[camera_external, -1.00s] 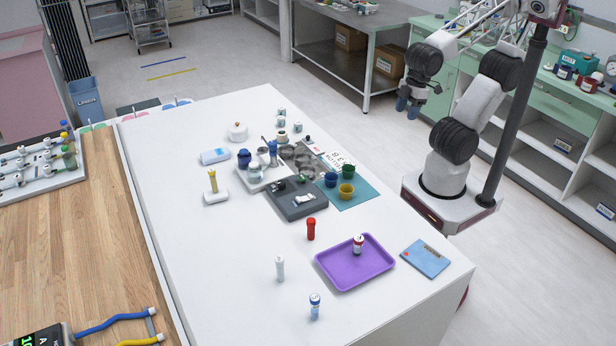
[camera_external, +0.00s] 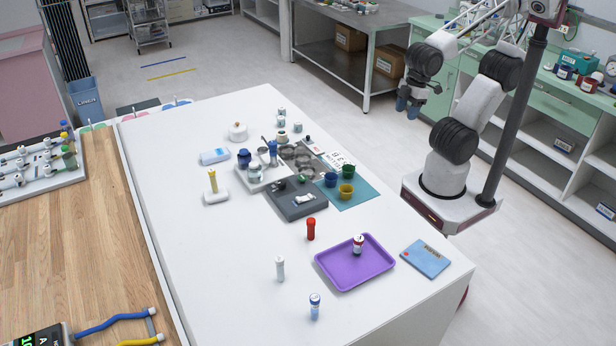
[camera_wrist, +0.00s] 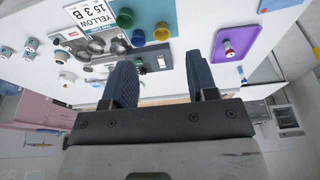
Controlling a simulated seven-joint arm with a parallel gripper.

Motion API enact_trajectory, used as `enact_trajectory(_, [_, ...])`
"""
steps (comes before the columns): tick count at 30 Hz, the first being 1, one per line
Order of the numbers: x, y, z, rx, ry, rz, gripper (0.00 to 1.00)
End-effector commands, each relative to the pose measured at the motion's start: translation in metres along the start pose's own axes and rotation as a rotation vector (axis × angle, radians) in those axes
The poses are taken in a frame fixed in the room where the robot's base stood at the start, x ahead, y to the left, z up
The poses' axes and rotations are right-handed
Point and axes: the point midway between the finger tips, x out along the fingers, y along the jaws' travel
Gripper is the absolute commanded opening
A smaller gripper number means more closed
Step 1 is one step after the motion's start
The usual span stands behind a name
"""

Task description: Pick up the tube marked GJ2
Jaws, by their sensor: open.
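Several tubes stand upright on the white table; no GJ2 mark is legible on any of them. A red tube (camera_external: 311,229) stands left of the purple tray (camera_external: 354,262). A white tube (camera_external: 280,268) and a blue-capped tube (camera_external: 315,306) stand nearer the front. A red-capped tube (camera_external: 358,244) stands on the tray and also shows in the wrist view (camera_wrist: 228,48). A yellow tube (camera_external: 213,181) stands in a white holder at the left. My gripper (camera_external: 411,104) is open and empty, high beyond the table's right side; its fingers show in the wrist view (camera_wrist: 163,84).
Green, blue and yellow cups (camera_external: 346,191) stand on a teal mat (camera_external: 365,194) near a grey block (camera_external: 297,204). Jars and a white tray (camera_external: 250,185) crowd the table's middle. A blue card (camera_external: 425,258) lies at the right edge. The left front tabletop is clear.

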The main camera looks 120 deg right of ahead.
Motion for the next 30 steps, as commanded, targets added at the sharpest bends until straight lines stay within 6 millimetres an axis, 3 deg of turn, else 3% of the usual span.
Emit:
enact_trajectory(3, [0.000,0.000,0.000,0.000,0.000,0.000,0.58])
enact_trajectory(17, [0.002,-0.006,-0.009,0.027,-0.008,-0.028,0.58])
enact_trajectory(23, [0.007,-0.025,-0.034,0.112,-0.038,-0.112,0.58])
enact_trajectory(30, [0.020,-0.062,-0.083,0.283,-0.101,-0.262,0.58])
